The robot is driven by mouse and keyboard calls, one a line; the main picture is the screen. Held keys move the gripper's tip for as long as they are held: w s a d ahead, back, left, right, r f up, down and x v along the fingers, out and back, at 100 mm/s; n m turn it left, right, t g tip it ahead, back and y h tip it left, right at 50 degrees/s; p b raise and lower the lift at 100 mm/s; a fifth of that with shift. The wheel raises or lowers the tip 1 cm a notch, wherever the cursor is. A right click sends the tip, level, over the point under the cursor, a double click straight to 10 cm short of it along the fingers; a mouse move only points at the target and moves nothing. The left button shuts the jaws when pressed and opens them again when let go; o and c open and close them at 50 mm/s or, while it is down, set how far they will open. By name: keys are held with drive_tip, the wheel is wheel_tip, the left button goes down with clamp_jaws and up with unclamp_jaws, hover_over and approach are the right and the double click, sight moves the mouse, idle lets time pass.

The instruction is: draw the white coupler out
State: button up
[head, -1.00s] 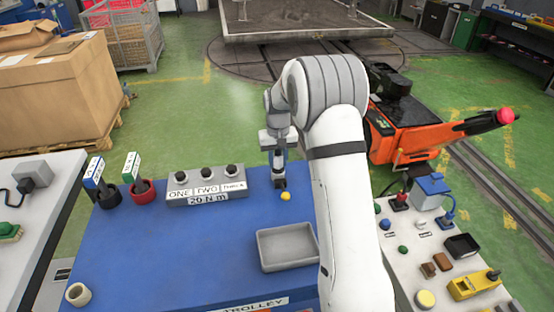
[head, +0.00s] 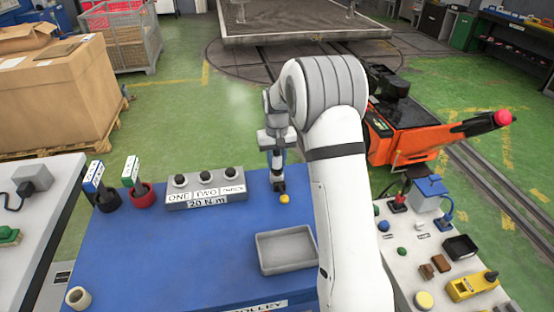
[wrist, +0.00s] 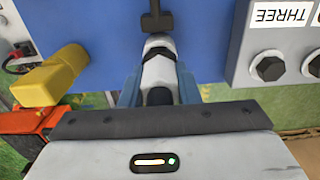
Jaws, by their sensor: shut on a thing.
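My gripper (head: 278,167) points down over the far right part of the blue trolley top (head: 150,250). In the wrist view its two blue-grey fingers (wrist: 159,92) are shut on a white piece with a dark middle, which looks like the white coupler (wrist: 160,68). A dark fitting (head: 279,186) shows just below the fingers in the head view. A black T-shaped part (wrist: 155,20) lies just beyond the coupler in the wrist view. I cannot tell whether the coupler is still seated in anything, as the fingers hide its sides.
A grey block with several bolts (head: 206,192) stands left of my gripper. A small yellow knob (head: 284,198) and a grey tray (head: 286,250) are in front. Black (head: 107,198) and red (head: 140,194) holders stand at left. A bench with plugs (head: 410,250) lies right.

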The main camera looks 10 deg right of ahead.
drive_tip(key=shift+r, duration=0.1)
drive_tip(key=shift+r+p, duration=2)
drive_tip(key=shift+r, duration=1)
drive_tip(key=shift+r+p, duration=1.6)
drive_tip(key=shift+r, duration=0.9)
